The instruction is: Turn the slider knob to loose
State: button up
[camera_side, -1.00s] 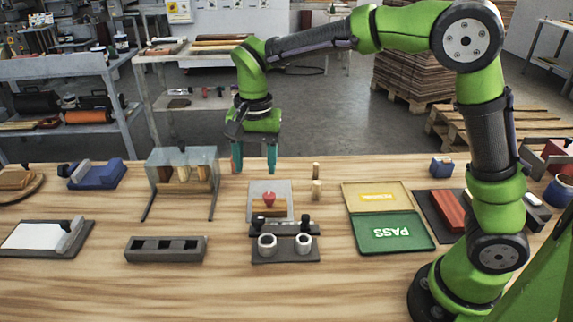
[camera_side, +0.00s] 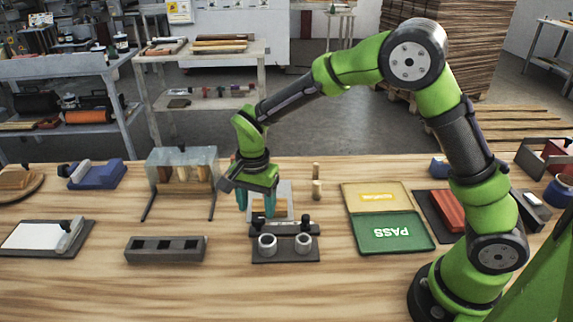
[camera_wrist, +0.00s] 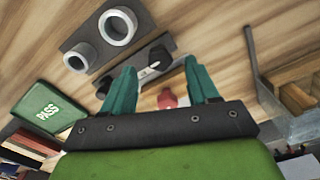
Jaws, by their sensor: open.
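A grey plate (camera_side: 287,200) stands mid-table, with a wooden block (camera_side: 257,208) on it. A red knob (camera_wrist: 167,99) shows between my fingers in the wrist view; in the side view my gripper hides it. In front is a dark fixture (camera_side: 285,256) with two white rings and a bar carrying two black knobs, one at left (camera_side: 258,225) and one at right (camera_side: 305,219). Which knob is the slider knob I cannot tell. My gripper (camera_side: 256,211) is open, pointing down over the plate, just behind the left black knob. I see no contact.
A green PASS tray (camera_side: 390,234) lies farther right. A clear-covered rack (camera_side: 183,172) stands left, and a dark slotted block (camera_side: 166,250) lies front left. The table's front is clear.

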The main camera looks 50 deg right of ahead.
aim_at(258, 218)
jog(key=shift+f, duration=1.6)
jog(key=c, duration=1)
